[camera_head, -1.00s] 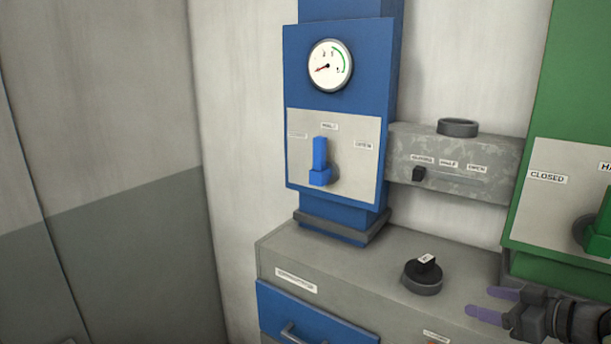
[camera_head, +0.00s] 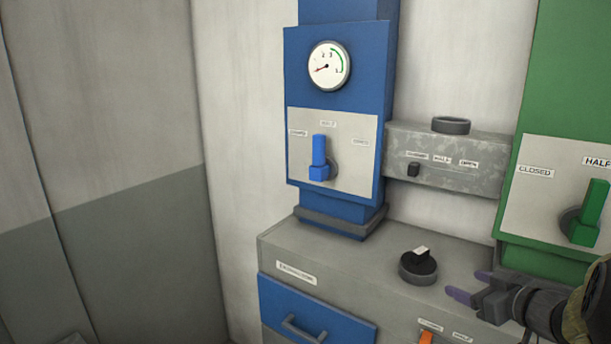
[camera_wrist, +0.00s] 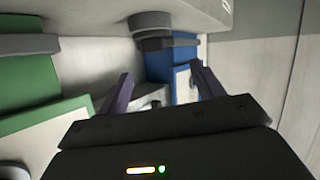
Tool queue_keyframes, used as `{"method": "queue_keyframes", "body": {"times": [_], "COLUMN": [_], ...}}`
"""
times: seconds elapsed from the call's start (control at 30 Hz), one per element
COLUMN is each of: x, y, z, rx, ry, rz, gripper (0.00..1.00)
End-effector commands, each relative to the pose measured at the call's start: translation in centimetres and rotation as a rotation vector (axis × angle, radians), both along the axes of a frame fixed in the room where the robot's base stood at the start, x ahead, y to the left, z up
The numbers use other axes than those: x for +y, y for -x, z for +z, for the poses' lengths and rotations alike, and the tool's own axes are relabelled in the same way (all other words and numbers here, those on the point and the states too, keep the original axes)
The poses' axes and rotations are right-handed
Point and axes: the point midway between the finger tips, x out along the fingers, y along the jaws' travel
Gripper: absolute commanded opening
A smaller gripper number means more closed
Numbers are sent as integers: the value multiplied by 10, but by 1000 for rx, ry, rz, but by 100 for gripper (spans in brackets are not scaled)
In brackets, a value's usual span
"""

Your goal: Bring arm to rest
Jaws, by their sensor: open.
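My gripper (camera_head: 470,285) is at the lower right in the head view, above the grey cabinet top and right of the black knob (camera_head: 418,268). Its two purple fingers are apart with nothing between them. In the wrist view the open fingers (camera_wrist: 163,92) point toward the blue unit (camera_wrist: 172,62) and the grey box beside it. My forearm runs off the right edge of the head view.
The blue panel's lever (camera_head: 319,160) stands upright below a gauge (camera_head: 329,66). A grey box with a small black slider (camera_head: 413,170) joins it to the green panel, whose lever (camera_head: 590,212) is near my arm. A blue drawer (camera_head: 312,312) and an orange switch (camera_head: 426,338) are below.

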Motion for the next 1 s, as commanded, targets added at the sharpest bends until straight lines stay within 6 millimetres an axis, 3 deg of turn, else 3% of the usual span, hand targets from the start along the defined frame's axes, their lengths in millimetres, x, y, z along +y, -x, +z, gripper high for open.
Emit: {"method": "queue_keyframes", "body": {"times": [0.23,0.43,0.57,0.7,1.0], "x": [21,48,74,106,166], "y": [-22,-13,10,47,123], "z": [-15,-47,-75,-105,-141], "rx": [44,202,357,548,873], "ry": [61,96,106,106,86], "rz": [-187,-351,-419,-453,-427], "gripper": [67,67,67,67,67]}}
